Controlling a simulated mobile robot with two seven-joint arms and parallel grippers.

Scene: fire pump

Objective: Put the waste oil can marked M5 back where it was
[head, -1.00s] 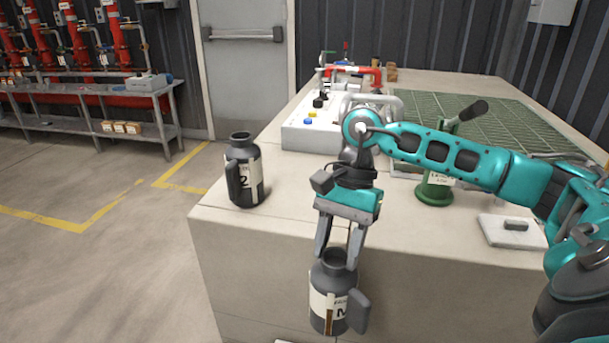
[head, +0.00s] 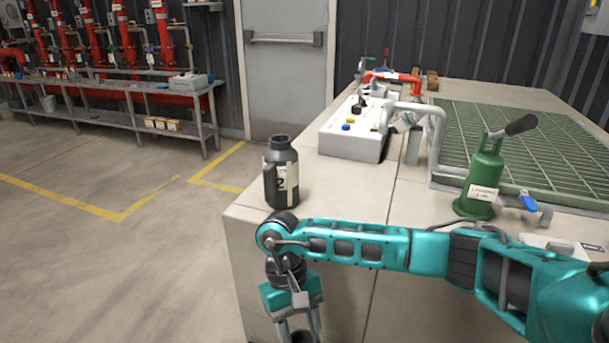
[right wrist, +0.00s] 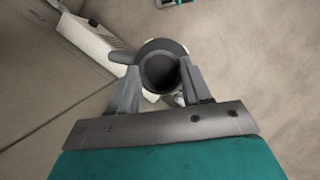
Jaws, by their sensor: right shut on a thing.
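My right gripper (head: 298,335) is at the bottom edge of the head view, in front of the counter. It is shut on a dark grey can (right wrist: 161,72), held by its neck with the open mouth facing the right wrist camera. In the head view only a sliver of this can shows, and its label is out of sight now; earlier an "M" showed, with no readable number. A second dark can (head: 281,175) with a pale label, on which a "2" shows, stands upright on the counter's near left corner. My left gripper is not in view.
The pale counter (head: 345,200) carries a grey control box (head: 352,135), a green hand pump (head: 482,180) and a green grating (head: 520,135). A metal shelf bench (head: 110,115) with red pipes stands far left. The floor left of the counter is clear.

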